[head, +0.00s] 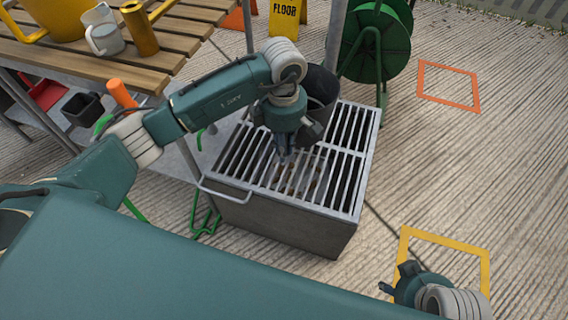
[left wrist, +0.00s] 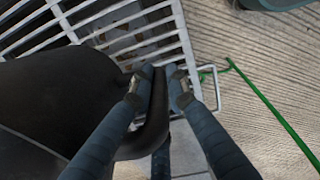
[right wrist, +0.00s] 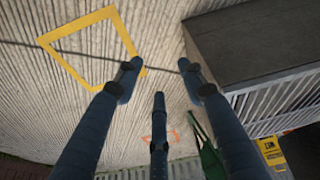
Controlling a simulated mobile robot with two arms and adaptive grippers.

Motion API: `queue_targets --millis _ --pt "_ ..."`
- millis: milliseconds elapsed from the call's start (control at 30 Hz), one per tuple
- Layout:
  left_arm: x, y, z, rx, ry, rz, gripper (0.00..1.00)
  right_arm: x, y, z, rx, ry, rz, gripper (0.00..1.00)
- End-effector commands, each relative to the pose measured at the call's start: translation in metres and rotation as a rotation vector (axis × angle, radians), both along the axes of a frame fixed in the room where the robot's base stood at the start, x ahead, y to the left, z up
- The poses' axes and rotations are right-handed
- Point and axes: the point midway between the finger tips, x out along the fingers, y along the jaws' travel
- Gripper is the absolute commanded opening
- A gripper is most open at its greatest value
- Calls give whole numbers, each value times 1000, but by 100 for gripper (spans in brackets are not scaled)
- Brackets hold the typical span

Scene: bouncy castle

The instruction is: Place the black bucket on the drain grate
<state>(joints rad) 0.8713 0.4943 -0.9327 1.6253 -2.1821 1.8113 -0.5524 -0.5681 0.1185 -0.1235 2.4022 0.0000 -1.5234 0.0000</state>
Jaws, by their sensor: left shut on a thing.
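The black bucket (head: 320,84) is over the back part of the drain grate (head: 343,168), partly hidden behind my left arm. I cannot tell whether its base touches the bars. My left gripper (head: 284,155) points down over the grate. In the left wrist view, its fingers (left wrist: 161,78) are shut on a dark curved part of the bucket (left wrist: 55,95), its handle or rim. The grate bars (left wrist: 135,28) show beyond the bucket there. My right gripper (head: 396,280) is low at the right; in the right wrist view its fingers (right wrist: 160,80) are apart with nothing between them.
A green hose reel (head: 376,45) stands behind the grate. Yellow (head: 486,270) and orange (head: 448,65) floor outlines lie on open ground at right.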

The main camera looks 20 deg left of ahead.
Motion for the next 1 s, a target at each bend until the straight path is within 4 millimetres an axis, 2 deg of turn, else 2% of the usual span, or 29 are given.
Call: queue_targets --millis 33,100,333,533,767,800,900,1000 --pt "0 -1 -11 -1 1 1 0 -1 0 5 0 -5 0 40" --pt "0 -1 -21 -2 0 0 0 -3 -1 10 1 -7 -1 40" --pt "0 0 -36 -1 -1 0 0 -5 -1 13 0 -8 -1 40" --pt "0 -1 -67 -2 0 0 0 -6 -1 9 0 -8 -1 40" --pt "1 0 -71 0 -3 -1 0 -6 -1 9 0 -7 -1 40" --pt "0 0 -72 0 -1 -1 17 -6 -1 9 0 -7 -1 40" --pt "0 0 -72 0 -1 -1 34 -6 -1 9 0 -8 -1 40" --pt "0 0 -72 0 -1 -1 34 -6 -1 9 0 -8 -1 40"
